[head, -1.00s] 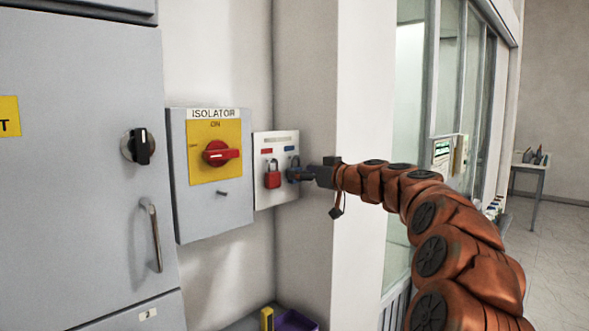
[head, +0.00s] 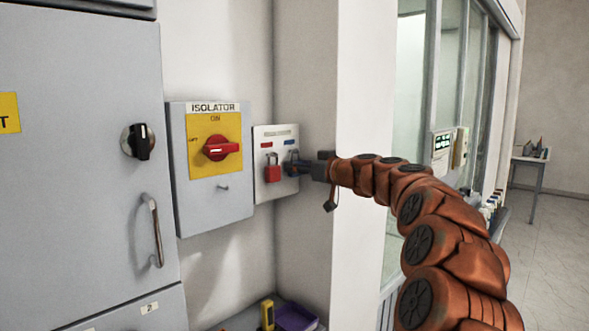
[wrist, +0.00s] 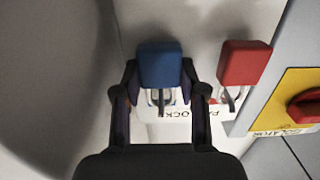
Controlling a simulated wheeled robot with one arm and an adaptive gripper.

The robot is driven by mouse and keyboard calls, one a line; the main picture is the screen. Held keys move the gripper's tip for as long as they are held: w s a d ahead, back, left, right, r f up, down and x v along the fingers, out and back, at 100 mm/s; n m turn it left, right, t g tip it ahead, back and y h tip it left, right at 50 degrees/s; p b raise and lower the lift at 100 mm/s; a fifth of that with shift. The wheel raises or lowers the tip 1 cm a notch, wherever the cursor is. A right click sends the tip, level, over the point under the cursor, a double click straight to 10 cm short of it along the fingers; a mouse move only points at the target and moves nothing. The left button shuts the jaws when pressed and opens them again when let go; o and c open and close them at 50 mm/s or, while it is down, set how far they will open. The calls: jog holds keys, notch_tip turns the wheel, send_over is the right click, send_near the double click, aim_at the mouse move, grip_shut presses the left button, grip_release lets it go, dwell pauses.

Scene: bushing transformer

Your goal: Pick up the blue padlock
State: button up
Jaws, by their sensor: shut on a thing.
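The blue padlock (wrist: 160,66) is between the two fingers of my gripper (wrist: 160,80) in the wrist view, with its shackle partly visible below the body. My gripper is shut on it. In the head view the blue padlock (head: 291,167) is at the right of the white padlock board (head: 268,190), mostly covered by my gripper (head: 300,168). The board's wall face is close behind the padlock; I cannot tell whether the shackle still hangs on its hook.
A red padlock (head: 272,172) hangs beside the blue one, near my fingers. The isolator box (head: 212,215) with its red switch (head: 220,148) is left of the board. A wall corner (head: 355,250) stands close right. A purple tray (head: 297,318) and a yellow object (head: 267,314) lie below.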

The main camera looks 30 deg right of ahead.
jog(key=shift+c, duration=0.8)
jog(key=shift+r+b, duration=0.35)
jog(key=shift+r, duration=0.4)
jog(key=b+v, duration=0.5)
jog(key=v, duration=1.3)
jog(key=shift+f, duration=0.15)
jog(key=shift+r, duration=0.4)
jog(key=shift+s, duration=0.1)
jog(key=b+v, duration=0.3)
jog(key=v, duration=0.4)
jog(key=shift+f, duration=0.2)
